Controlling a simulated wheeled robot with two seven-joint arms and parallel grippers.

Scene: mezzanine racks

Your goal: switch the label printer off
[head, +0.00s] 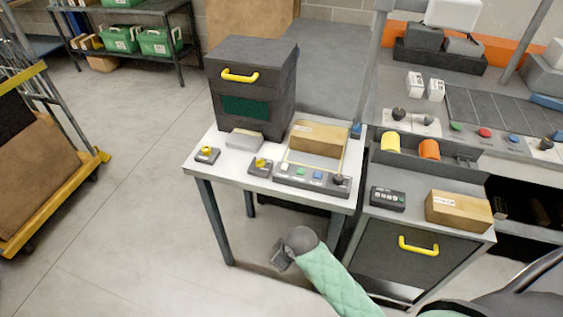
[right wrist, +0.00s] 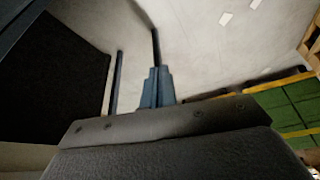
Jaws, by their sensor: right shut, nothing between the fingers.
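A dark grey box-shaped machine (head: 250,88) with a yellow handle and dark green window stands on the white table; I cannot tell for sure whether it is the label printer. In front of it are two small yellow-topped switches, one at the left (head: 207,154) and one nearer the middle (head: 260,166). Their settings are too small to tell. A grey panel (head: 311,181) with coloured buttons lies to their right. My right gripper (head: 278,259) is low, in front of and below the table edge, apart from the switches. Its fingers (right wrist: 157,88) are together and empty in the right wrist view.
A cardboard box (head: 318,138) sits behind the button panel. To the right, a cabinet (head: 405,262) with a yellow handle carries a dark keypad (head: 388,198) and another box (head: 459,210). A yellow-edged cart (head: 45,205) stands at the left. Floor between is clear.

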